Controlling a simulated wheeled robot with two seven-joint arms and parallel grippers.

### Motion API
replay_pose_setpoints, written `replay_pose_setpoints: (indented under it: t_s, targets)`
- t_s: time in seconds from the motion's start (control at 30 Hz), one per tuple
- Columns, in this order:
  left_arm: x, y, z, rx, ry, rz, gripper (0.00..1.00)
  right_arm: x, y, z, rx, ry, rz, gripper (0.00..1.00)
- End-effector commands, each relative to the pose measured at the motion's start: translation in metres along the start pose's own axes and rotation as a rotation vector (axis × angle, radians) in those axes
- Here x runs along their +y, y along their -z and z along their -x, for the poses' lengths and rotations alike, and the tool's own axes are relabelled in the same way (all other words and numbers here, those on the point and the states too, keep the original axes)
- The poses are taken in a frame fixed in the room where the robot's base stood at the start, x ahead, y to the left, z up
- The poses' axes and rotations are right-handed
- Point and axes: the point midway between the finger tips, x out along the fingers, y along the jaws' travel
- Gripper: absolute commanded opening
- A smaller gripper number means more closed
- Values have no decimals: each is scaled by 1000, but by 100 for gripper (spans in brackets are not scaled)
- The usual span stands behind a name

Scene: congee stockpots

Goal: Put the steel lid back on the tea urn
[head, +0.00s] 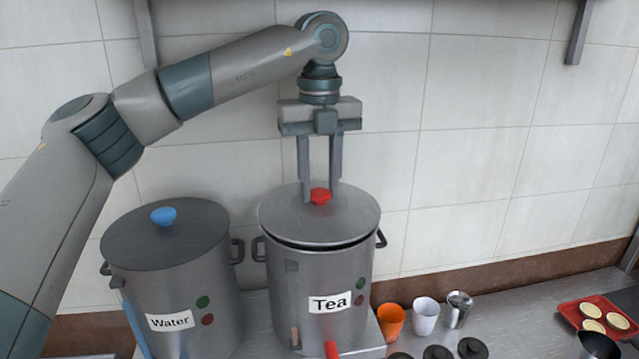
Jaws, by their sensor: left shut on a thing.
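The steel lid (281,222) with a red knob (320,196) is at the top of the tea urn (322,272), which is labelled "Tea". The lid looks slightly tilted, with a dark gap showing between it and the urn's rim at the front. My left gripper (320,193) points straight down from above and is shut on the red knob. Whether the lid's back edge touches the rim is hidden. My right gripper is not in view.
A water urn (180,280) with a blue-knobbed lid stands close on the left. Orange (391,320), white (425,315) and steel (458,309) cups stand at the right, with dark lids in front. A red tray (598,318) holds tarts. The tiled wall (480,130) is behind.

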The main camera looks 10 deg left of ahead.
Motion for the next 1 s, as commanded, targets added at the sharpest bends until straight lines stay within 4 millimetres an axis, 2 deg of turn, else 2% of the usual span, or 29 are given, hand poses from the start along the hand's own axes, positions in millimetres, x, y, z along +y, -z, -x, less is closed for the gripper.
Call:
replay_pose_setpoints:
  t_s: [1.0]
  targets:
    - [0, 0, -2, 0, 1, 0, 0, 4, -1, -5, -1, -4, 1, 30]
